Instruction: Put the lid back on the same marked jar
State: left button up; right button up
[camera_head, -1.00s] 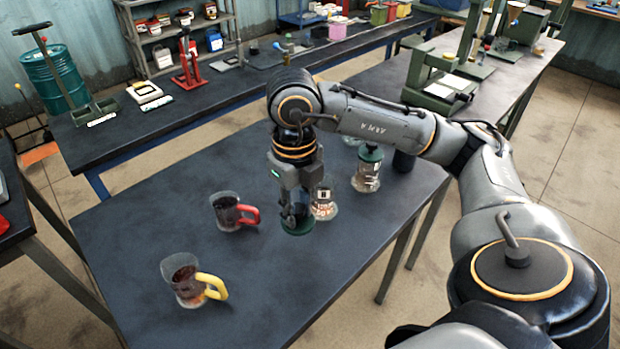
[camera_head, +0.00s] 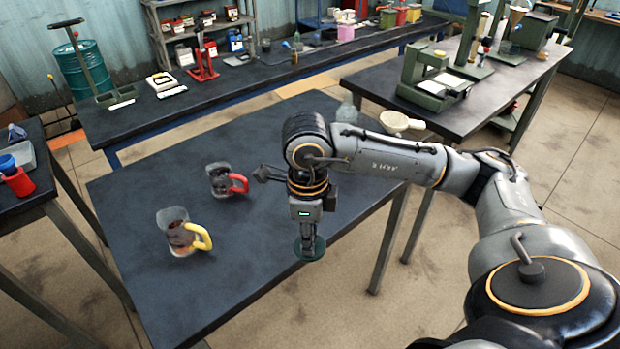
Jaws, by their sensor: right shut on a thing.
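My right gripper (camera_head: 310,239) comes in from the right and points down near the front right edge of the dark table (camera_head: 230,270). It is shut on a dark green round lid (camera_head: 312,252), held below its fingers. The marked jar cannot be made out; my right arm covers part of the table behind the gripper. A glass mug with a red handle (camera_head: 220,181) and a glass mug with a yellow handle (camera_head: 179,234) stand on the left of the table, both with dark contents. My left gripper is out of view.
A clear bottle (camera_head: 347,109) and a pale bowl-like thing (camera_head: 398,121) show behind my right arm. A green press (camera_head: 437,83) stands on the back right bench. The table's front middle is bare. A red container (camera_head: 17,181) stands on the left bench.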

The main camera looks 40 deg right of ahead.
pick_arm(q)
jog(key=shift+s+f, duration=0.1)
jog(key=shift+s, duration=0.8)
pick_arm(e)
jog(key=s+a+f+n, duration=0.3)
jog(key=f+n, duration=0.4)
jog(key=n, duration=0.6)
jog(key=s+a+f+n, duration=0.3)
jog(key=f+n, duration=0.5)
jog(key=n, duration=0.6)
jog(key=shift+s+a+f, duration=0.15)
jog(key=shift+a, duration=0.1)
